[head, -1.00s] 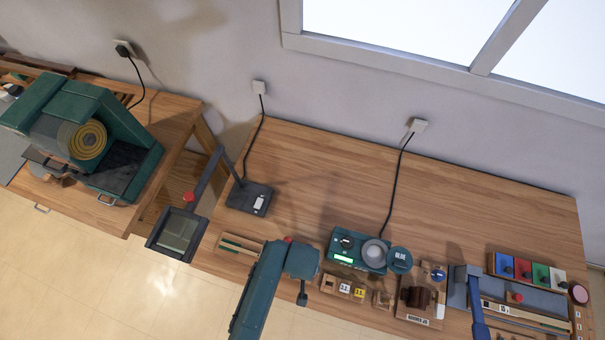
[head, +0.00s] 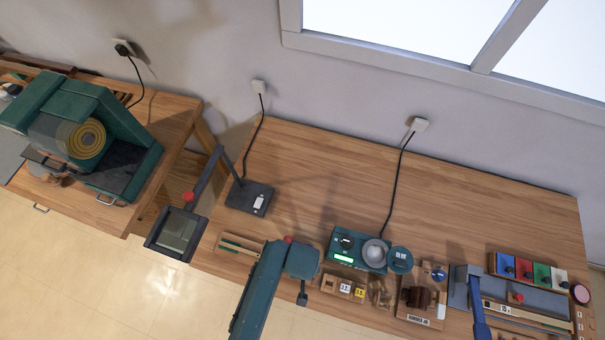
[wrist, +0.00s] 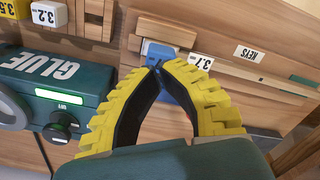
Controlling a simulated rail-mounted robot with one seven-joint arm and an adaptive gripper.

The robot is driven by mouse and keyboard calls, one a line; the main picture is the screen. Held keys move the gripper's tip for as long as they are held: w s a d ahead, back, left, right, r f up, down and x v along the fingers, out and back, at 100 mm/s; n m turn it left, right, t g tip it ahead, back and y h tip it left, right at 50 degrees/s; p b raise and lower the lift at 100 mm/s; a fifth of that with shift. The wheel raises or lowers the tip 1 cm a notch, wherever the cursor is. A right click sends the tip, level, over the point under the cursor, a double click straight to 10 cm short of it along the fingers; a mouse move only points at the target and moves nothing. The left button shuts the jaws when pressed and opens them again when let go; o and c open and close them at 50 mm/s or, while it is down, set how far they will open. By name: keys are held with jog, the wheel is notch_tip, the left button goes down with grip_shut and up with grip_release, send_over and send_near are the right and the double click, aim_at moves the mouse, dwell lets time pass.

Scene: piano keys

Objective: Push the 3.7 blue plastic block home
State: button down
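The blue block (wrist: 160,50) sits in the wooden rack (wrist: 225,27), left of the white 3.7 label (wrist: 202,62) in the wrist view. My gripper (wrist: 157,69) has its two yellow ribbed fingers brought together, with the tips at the near face of the block. The tips look very close to it or touching; I cannot tell which. Nothing shows between them. The fingertips cover the block's lower edge. In the head view the rack (head: 240,245) shows only in part, and I cannot make out the block or fingers there.
A teal glue unit (wrist: 50,92) with a knob stands left of my fingers in the wrist view. Small blocks labelled 3.2 (wrist: 48,14) and 3.5 lie beyond it. A KEYS label (wrist: 249,53) is on the rack. The table's back (head: 320,175) is clear.

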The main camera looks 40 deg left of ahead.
jog(key=shift+f+b, duration=1)
jog(key=shift+f, duration=0.7)
dwell(1.0)
notch_tip(320, 180, up, 7)
jog(key=p, duration=0.8)
jog(key=shift+r, duration=0.15)
dwell(0.4)
